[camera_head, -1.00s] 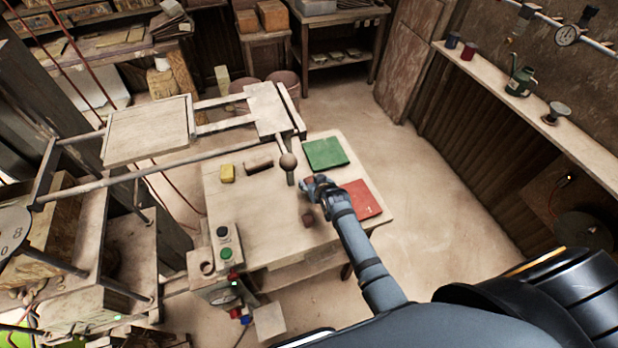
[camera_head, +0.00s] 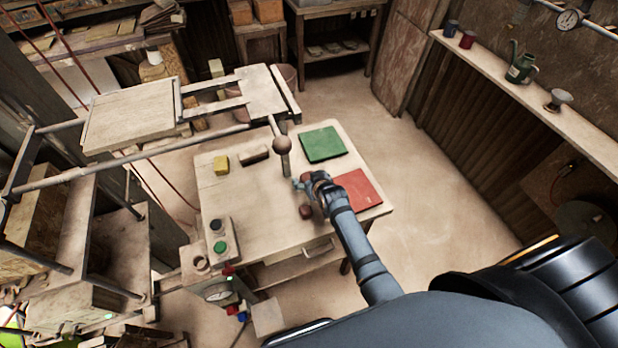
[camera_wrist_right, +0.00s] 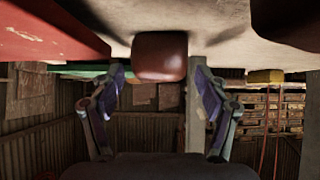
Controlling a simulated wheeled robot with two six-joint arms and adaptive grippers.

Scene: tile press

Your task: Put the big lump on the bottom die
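A red-brown lump (camera_wrist_right: 160,56) sits between the two fingers of my right gripper (camera_wrist_right: 157,95) in the right wrist view, which shows the table upside down. The fingers are open, with gaps on both sides of the lump. In the head view my right gripper (camera_head: 308,183) is low over the table and largely covers this lump. A second dark red lump (camera_head: 305,212) lies on the near side of the gripper; a dark shape (camera_wrist_right: 288,18) at the wrist view's top right is probably it. I cannot tell which is the big one, nor clearly identify the bottom die. My left gripper is out of view.
On the table (camera_head: 250,225) lie a green square (camera_head: 321,144), a red square (camera_head: 357,190), a yellow block (camera_head: 221,165) and a brown bar (camera_head: 253,155). A button box (camera_head: 218,238) is at the left edge; the press frame (camera_head: 130,115) is further left.

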